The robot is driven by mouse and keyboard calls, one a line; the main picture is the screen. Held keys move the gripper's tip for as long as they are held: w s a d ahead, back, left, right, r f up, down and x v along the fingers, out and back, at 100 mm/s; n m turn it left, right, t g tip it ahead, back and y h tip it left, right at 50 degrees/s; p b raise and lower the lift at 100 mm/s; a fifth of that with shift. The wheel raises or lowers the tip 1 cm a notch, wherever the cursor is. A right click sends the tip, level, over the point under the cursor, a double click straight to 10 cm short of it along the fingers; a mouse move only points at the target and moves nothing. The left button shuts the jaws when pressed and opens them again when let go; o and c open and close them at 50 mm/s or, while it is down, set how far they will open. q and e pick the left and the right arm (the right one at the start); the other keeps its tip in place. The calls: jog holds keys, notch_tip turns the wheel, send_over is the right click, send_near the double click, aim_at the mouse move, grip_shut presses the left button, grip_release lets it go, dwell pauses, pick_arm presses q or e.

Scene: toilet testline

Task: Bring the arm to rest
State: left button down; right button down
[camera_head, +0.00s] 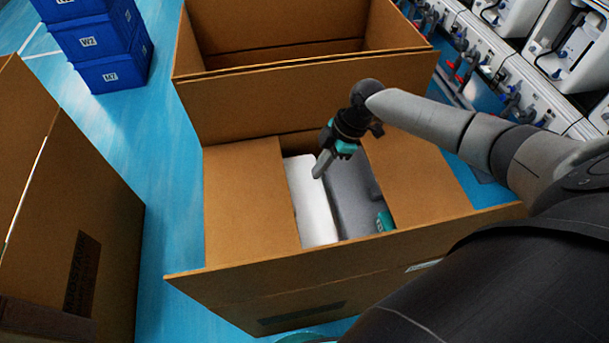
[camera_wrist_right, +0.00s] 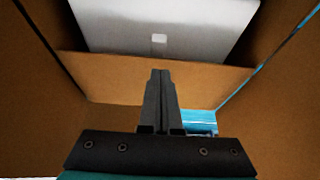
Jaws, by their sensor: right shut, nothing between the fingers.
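My right arm (camera_head: 425,113) reaches in from the right in the head view. Its right gripper (camera_head: 318,172) hangs, tilted downward, over the open cardboard box (camera_head: 243,195) in the middle. The fingers are shut together with nothing between them. In the wrist view the closed right gripper (camera_wrist_right: 158,78) points toward a white item (camera_wrist_right: 165,25) lying inside the box. The white item (camera_head: 312,205) also shows in the head view, beside a dark grey item (camera_head: 355,200). I cannot tell how far above them the fingertips are. My left gripper is not in view.
A second cardboard box (camera_head: 300,90) stands open behind the first. Another box (camera_head: 60,210) is at the left. Blue crates (camera_head: 95,45) are stacked at the upper left. White machines (camera_head: 540,85) line the upper right. Blue floor (camera_head: 165,160) is clear between the boxes.

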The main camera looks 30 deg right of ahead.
jog(key=shift+s+d+r, duration=0.25)
jog(key=shift+d+r, duration=0.65)
